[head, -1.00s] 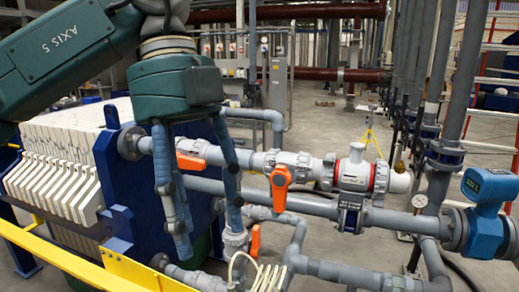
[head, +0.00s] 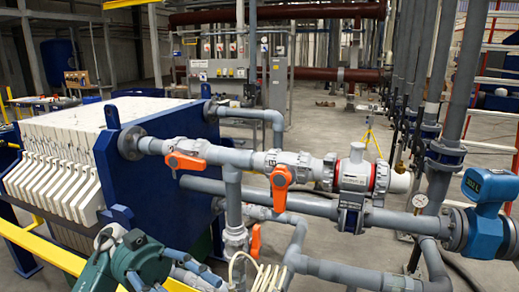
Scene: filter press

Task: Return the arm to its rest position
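My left arm (head: 128,258), with its green wrist, is low at the bottom left of the head view, in front of the filter press. My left gripper (head: 178,272) is at the bottom edge, partly cut off, its grey-blue fingers overlapping the grey pipework behind. I cannot make out the gap between the fingertips. I see nothing held in it. My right arm and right gripper are not in view.
The filter press (head: 60,185), with white plates and a blue end plate (head: 155,165), stands at left. A yellow rail (head: 38,243) runs in front. Grey pipes with orange valve handles (head: 281,187) fill the middle. A blue flow meter (head: 487,215) is at right.

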